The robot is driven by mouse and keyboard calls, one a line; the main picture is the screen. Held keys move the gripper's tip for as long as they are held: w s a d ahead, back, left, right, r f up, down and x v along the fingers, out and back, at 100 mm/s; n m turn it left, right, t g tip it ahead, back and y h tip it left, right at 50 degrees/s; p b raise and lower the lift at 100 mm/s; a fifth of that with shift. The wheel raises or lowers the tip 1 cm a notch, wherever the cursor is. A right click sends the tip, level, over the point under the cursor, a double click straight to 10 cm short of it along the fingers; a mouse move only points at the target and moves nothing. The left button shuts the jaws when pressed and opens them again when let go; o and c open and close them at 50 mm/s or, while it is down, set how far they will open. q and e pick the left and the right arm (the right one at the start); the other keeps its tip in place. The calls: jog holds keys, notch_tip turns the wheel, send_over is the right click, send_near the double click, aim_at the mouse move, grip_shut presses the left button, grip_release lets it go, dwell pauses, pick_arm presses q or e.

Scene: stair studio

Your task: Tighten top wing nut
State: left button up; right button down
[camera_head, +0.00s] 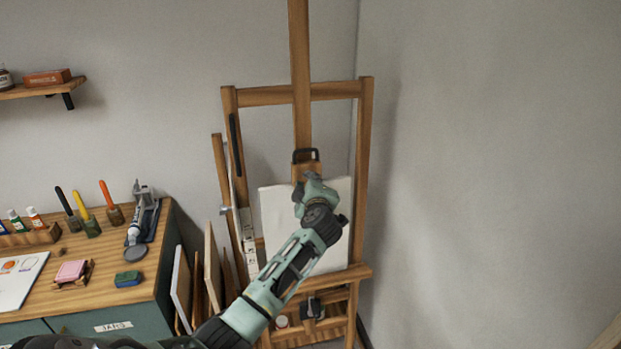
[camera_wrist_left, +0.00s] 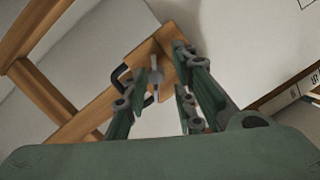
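A wooden easel (camera_head: 366,130) stands by the room corner with a white canvas (camera_head: 278,215) on it. Its top holder is a wooden block (camera_head: 300,168) with a black loop handle (camera_head: 306,152) on the mast. In the left wrist view, a small grey wing nut (camera_wrist_left: 156,76) sits on the wooden block (camera_wrist_left: 142,54). My left gripper (camera_head: 305,181) is at the block, in front of the canvas's top edge. In the wrist view, its fingers (camera_wrist_left: 158,68) are apart, one on each side of the wing nut; contact cannot be told. The head view hides the nut behind my gripper.
A desk (camera_head: 90,265) at left holds brushes, paint bottles, a pink block and a palette sheet. Several canvases (camera_head: 212,265) lean between desk and easel. A wooden shelf (camera_head: 40,89) hangs at upper left. The floor and wall right of the easel look clear.

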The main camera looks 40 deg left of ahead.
pick_arm(q)
jog(key=shift+w+a+r, duration=0.1)
jog(key=shift+w+r, duration=0.05)
jog(key=s+d, duration=0.4)
jog(key=shift+d+r, duration=0.35)
jog(key=shift+r, duration=0.1)
dwell(0.4)
